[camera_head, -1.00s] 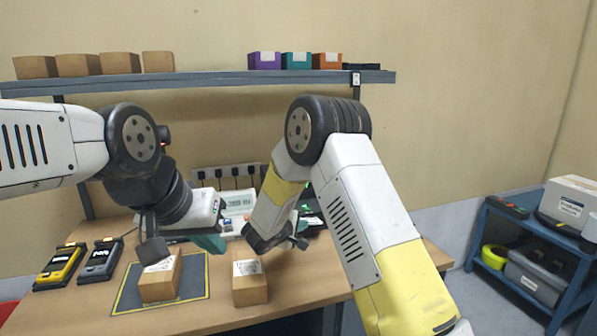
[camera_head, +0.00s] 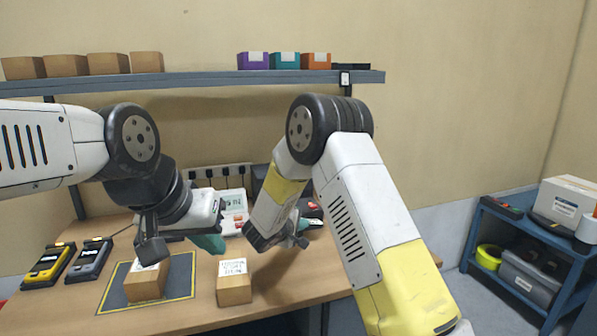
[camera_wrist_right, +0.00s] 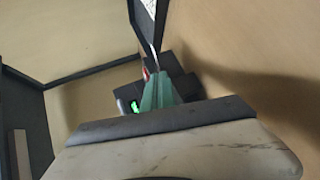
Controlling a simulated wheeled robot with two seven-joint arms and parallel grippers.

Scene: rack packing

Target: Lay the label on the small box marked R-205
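Two small brown boxes stand on the table. One box (camera_head: 146,287) is on the dark mat with the yellow border, its top partly hidden by my left wrist. The other box (camera_head: 234,289) stands right of the mat, with printed white paper (camera_head: 233,267) on top. The print is too small to read, so I cannot tell which is R-205. My left gripper (camera_head: 210,243) hangs above and behind the boxes; its teal fingertips are partly hidden. My right gripper (camera_wrist_right: 158,92) points away towards the back of the table; its teal fingers look closed together, with nothing clearly between them.
Two handheld devices, one yellow (camera_head: 48,264) and one grey (camera_head: 89,259), lie left of the mat (camera_head: 181,280). A light device (camera_head: 232,205) stands at the back. A wall shelf (camera_head: 200,83) carries brown and coloured boxes. A blue side rack (camera_head: 484,228) stands at the right.

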